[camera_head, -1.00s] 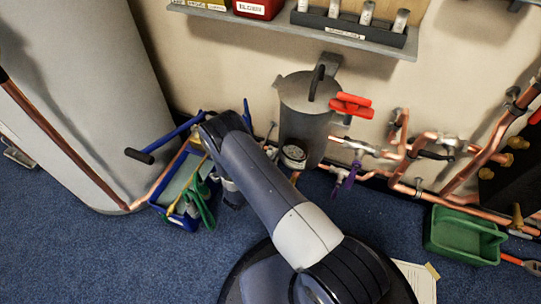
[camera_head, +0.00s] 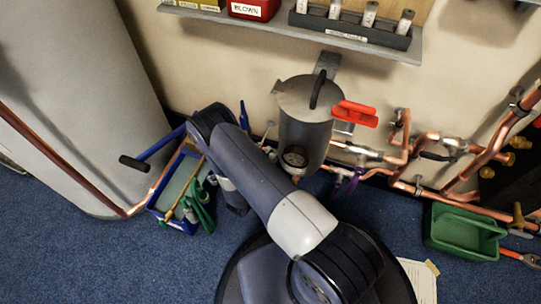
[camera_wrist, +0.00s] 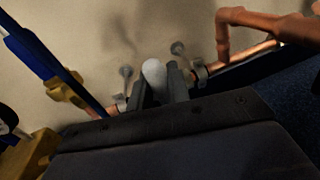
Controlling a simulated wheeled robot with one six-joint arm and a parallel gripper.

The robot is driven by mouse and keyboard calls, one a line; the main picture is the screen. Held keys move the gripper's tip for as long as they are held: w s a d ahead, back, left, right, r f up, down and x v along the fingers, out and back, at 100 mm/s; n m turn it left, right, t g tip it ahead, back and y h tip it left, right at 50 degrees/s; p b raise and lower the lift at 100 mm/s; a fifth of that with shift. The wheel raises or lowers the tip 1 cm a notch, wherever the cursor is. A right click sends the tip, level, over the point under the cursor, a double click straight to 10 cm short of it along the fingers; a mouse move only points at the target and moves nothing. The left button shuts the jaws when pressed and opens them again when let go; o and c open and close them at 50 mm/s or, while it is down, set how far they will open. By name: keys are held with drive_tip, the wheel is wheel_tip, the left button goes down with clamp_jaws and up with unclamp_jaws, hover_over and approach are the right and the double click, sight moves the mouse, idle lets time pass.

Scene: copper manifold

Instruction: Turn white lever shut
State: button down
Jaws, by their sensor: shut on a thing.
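The white lever (camera_wrist: 154,76) shows in the wrist view as a pale rounded end between the two dark fingers of my gripper (camera_wrist: 160,88). The fingers are shut on it, close to a copper pipe run along the wall. The fingers hide its lower part and the valve body. In the head view my arm hides the gripper, and I cannot make out the white lever there.
A grey canister (camera_head: 305,127) with a gauge stands right of my arm, beside a red handle (camera_head: 356,113). Copper pipes (camera_head: 405,160) run right along the wall. A blue tray of tools (camera_head: 171,216) and a green crate (camera_head: 463,234) sit on the blue carpet.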

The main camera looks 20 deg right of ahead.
drive_tip(key=shift+s+d+f, duration=0.1)
drive_tip(key=shift+s+d, duration=0.05)
drive_tip(key=c, duration=1.4)
unclamp_jaws()
drive_tip(key=p+v, duration=0.2)
drive_tip(key=v, duration=0.8)
drive_tip(key=shift+s+a+p, duration=0.25)
drive_tip(key=shift+a+p, duration=0.05)
drive_tip(key=shift+p, duration=0.05)
drive_tip(key=b+x, duration=0.2)
drive_tip(key=x, duration=0.9)
drive_tip(key=shift+b, duration=0.4)
drive_tip(key=shift+a, duration=0.2)
